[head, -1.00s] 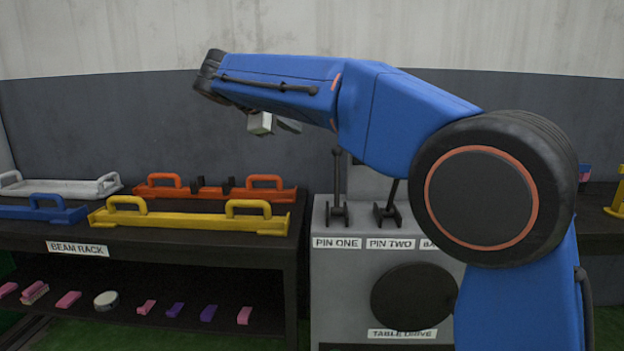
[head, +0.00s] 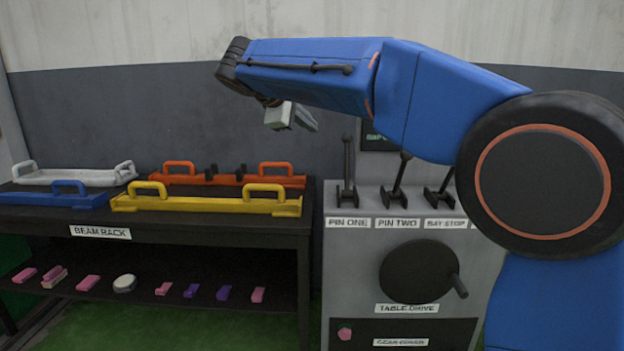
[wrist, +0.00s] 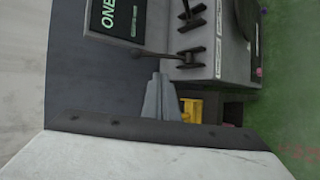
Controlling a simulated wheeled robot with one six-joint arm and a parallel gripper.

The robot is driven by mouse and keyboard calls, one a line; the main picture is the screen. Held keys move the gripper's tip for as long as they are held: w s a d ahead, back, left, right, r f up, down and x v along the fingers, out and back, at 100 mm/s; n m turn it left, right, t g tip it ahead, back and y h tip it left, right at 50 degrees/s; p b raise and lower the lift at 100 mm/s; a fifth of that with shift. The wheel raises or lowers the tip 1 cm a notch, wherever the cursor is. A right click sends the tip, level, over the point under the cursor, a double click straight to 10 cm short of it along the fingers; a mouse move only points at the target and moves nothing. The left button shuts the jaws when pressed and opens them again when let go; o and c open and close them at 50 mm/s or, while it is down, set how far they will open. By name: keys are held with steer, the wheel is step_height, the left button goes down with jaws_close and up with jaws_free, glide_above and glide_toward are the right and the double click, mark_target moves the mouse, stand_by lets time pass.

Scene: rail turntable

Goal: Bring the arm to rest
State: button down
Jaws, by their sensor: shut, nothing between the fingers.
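My blue arm reaches across the upper right of the head view, bent at a large black joint, with its forearm pointing left. My gripper (head: 302,119) hangs below the forearm's end, in the air in front of the wall and above the beam rack and lever panel. In the wrist view my gripper (wrist: 162,100) shows as grey fingers, together and empty. It appears clear of everything around it.
The pin one lever (head: 347,172) and pin two lever (head: 400,178) stand on a grey cabinet (head: 350,255) with a table drive crank (head: 418,271). The beam rack (head: 200,232) holds a yellow beam (head: 205,204) and others. A screen (wrist: 117,20) shows in the wrist view.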

steer(key=s+d+f+m+g+y, duration=0.1)
steer(key=s+d+f+m+g, duration=0.15)
steer(key=s+d+f, duration=0.6)
steer(key=s+d+f+m+g+y, duration=0.1)
steer(key=s+d+f+m+y, duration=0.2)
steer(key=s+d, duration=0.9)
steer(key=s+d+f+m+y, duration=0.1)
steer(key=s+d+f+m, duration=0.1)
steer(key=s+f, duration=0.5)
steer(key=s+d+f+m, duration=0.3)
steer(key=s+d+f, duration=0.1)
steer(key=s+f, duration=0.3)
steer(key=s+d+f+m+g+y, duration=0.1)
steer(key=s+d+f+m, duration=0.2)
steer(key=s+f, duration=0.4)
steer(key=shift+s+d+f+y, duration=0.15)
steer(key=shift+s+f+y, duration=0.2)
steer(key=shift+f, duration=0.15)
